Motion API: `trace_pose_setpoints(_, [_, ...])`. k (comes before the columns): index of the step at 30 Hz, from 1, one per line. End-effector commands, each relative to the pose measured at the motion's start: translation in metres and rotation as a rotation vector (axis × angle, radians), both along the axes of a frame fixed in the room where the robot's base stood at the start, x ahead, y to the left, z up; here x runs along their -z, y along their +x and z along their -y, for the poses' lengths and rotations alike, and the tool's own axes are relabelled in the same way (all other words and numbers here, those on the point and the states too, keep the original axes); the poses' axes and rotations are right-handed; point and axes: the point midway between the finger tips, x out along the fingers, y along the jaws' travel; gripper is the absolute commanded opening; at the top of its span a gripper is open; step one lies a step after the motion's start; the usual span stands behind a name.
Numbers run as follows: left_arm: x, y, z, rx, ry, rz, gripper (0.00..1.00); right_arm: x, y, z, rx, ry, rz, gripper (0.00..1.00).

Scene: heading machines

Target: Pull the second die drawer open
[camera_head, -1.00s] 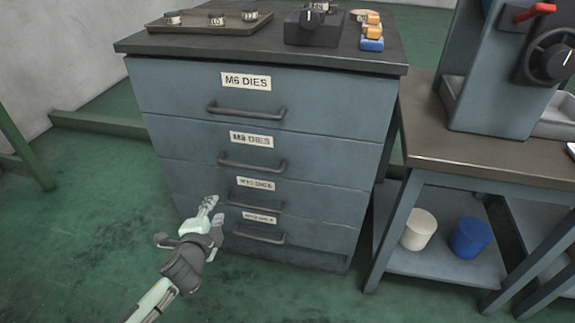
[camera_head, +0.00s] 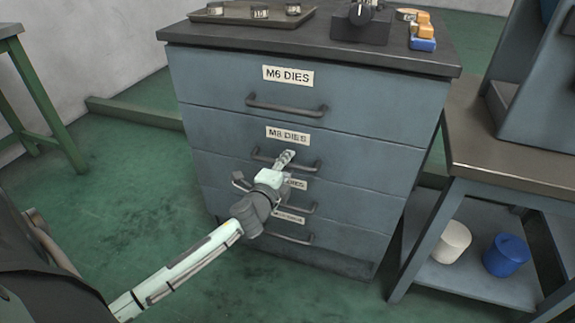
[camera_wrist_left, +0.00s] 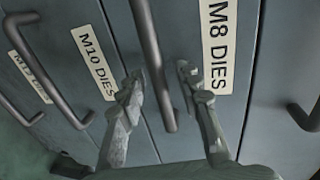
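The second drawer (camera_head: 222,136) of the grey-blue cabinet bears the label M8 DIES (camera_head: 288,135) and is shut, flush with its neighbours. Its dark bar handle (camera_head: 263,158) also shows in the left wrist view (camera_wrist_left: 150,40). My left gripper (camera_head: 287,157) is at this handle, and its fingertips hide part of the bar in the head view. In the left wrist view the two fingers (camera_wrist_left: 160,78) are apart, one on each side of the bar. I cannot tell whether either finger touches it. My right gripper is not in view.
The M6 drawer handle (camera_head: 287,108) is above and the M10 handle (camera_wrist_left: 42,75) below. A tray (camera_head: 225,14), a black device (camera_head: 360,22) and small blocks (camera_head: 422,44) sit on top. A workbench (camera_head: 520,160) stands close on the right. Floor in front is clear.

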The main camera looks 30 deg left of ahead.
Motion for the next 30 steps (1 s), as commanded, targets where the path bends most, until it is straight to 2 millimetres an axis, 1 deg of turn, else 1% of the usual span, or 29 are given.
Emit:
trace_pose_setpoints(3, [0.0008, 0.0035, -0.0009, 0.0, 0.0, 0.0, 0.34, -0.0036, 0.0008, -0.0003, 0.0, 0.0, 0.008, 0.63])
trace_pose_setpoints(9, [0.0009, 0.0034, -0.0009, 0.0, 0.0, -0.001, 0.34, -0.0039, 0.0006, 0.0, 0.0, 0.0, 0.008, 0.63])
trace_pose_setpoints(15, [0.0009, 0.0033, -0.0009, 0.0, 0.0, -0.001, 0.09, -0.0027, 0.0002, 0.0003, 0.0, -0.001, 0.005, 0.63])
trace_pose_setpoints(17, [0.0009, 0.0033, -0.0009, 0.0, -0.001, -0.001, 0.02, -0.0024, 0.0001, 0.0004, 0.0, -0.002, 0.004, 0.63])
trace_pose_setpoints(18, [0.0008, 0.0033, -0.001, 0.0, -0.001, -0.001, 0.0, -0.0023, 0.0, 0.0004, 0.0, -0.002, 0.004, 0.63])
trace_pose_setpoints(30, [0.0009, 0.0032, -0.0009, 0.0, -0.001, -0.001, 0.0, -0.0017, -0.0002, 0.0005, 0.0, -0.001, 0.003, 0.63])
